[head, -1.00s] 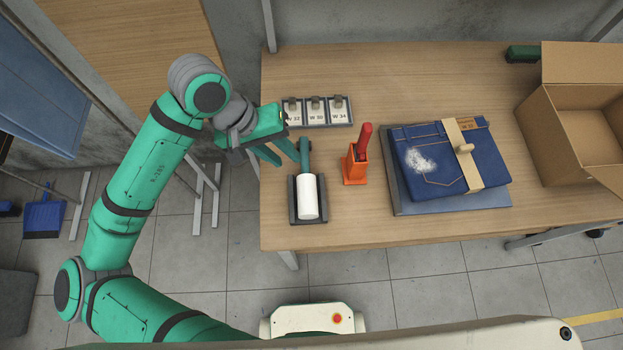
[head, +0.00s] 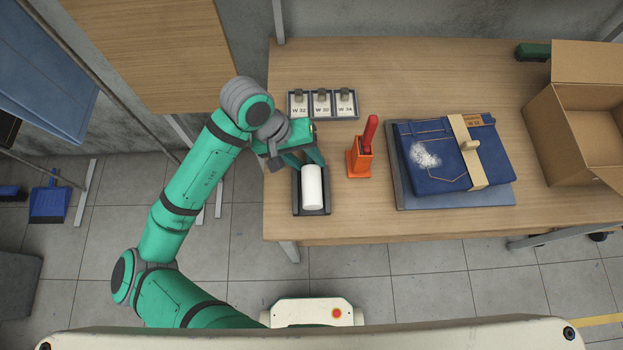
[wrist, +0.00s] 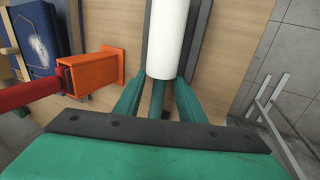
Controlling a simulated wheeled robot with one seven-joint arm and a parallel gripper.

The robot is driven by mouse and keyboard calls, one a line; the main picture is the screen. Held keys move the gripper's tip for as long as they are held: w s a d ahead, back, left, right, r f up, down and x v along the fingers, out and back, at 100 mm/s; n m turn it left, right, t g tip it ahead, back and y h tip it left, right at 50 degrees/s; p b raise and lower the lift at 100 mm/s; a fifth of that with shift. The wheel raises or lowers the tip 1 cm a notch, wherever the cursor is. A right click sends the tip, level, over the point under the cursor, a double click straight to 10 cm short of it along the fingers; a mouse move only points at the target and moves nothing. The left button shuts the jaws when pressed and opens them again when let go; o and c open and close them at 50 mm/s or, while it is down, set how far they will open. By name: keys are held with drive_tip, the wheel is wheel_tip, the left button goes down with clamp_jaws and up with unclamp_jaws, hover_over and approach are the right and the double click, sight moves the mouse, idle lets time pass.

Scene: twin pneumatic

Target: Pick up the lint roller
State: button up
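The lint roller (head: 312,187) has a white cylinder and a green handle. It lies in a dark grey holder (head: 297,204) near the table's left front edge. In the wrist view its white cylinder (wrist: 168,40) points away from me, and its handle runs back between my fingers. My gripper (head: 304,160) is at the handle end, mostly hiding the handle in the head view. In the wrist view my gripper (wrist: 160,84) is open, with one finger on each side of the handle and gaps visible between.
An orange holder (head: 359,164) with a red-handled tool (head: 370,132) stands close to the right of the roller. Label cards (head: 322,104) lie behind. Folded jeans (head: 440,160) on a grey-blue board and an open cardboard box (head: 570,130) are farther right.

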drive_tip(key=shift+o, duration=0.5)
drive_tip(key=shift+f, duration=0.1)
drive_tip(key=shift+w, duration=0.15)
drive_tip(key=c, duration=0.5)
drive_tip(key=shift+a, duration=0.2)
clamp_jaws()
drive_tip(key=shift+d, duration=0.15)
wheel_tip(320, 180, up, 10)
